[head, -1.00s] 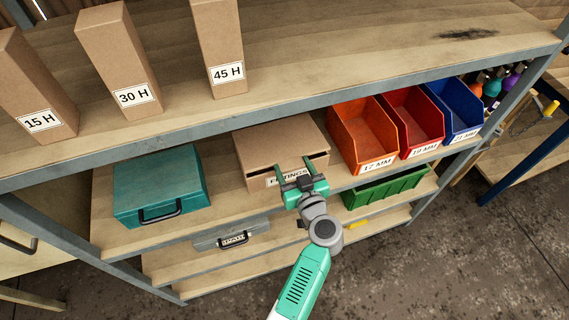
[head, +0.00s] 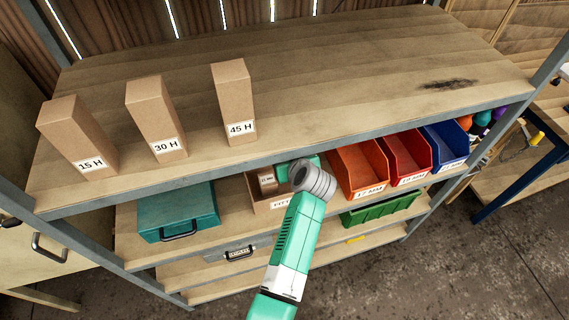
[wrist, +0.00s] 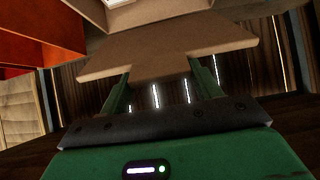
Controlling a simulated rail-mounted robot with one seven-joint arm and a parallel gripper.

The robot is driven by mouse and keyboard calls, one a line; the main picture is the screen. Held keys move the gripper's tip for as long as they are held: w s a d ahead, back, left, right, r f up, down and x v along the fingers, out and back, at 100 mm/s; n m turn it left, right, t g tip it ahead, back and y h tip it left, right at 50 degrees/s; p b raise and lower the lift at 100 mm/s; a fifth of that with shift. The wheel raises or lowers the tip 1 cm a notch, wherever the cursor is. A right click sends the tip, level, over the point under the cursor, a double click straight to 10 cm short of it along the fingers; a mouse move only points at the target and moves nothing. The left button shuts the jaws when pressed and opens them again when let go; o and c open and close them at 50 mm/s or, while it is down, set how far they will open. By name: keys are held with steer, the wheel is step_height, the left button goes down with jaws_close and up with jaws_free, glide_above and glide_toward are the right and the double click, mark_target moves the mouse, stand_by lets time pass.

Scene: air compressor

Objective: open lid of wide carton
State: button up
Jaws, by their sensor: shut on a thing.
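The wide carton (head: 259,195) stands on the middle shelf, its label partly hidden by my arm. Its front top is open, and a small labelled box (head: 267,181) shows inside. My gripper (wrist: 160,72) is shut on the carton's lid (wrist: 170,45), with a green finger at each side of its narrow cardboard tongue. The lid is swung up away from the opening. In the head view my wrist and the shelf above hide the fingers and most of the lid; only a green part of the gripper shows.
The upper shelf (head: 330,150) overhangs the carton closely and bears tall boxes (head: 238,100). A teal case (head: 178,208) is left of the carton. Orange (head: 358,168), red and blue bins stand close on the right. A green bin (head: 380,210) is below.

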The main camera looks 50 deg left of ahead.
steer(key=shift+w+a+r, duration=0.1)
steer(key=shift+a+r, duration=0.05)
steer(key=shift+r, duration=0.05)
stand_by(0.3)
steer(key=o, duration=1.4)
steer(key=shift+a, duration=0.1)
steer(key=v, duration=0.8)
steer(key=shift+p, duration=0.3)
steer(key=shift+w, duration=0.1)
steer(key=shift+c, duration=0.3)
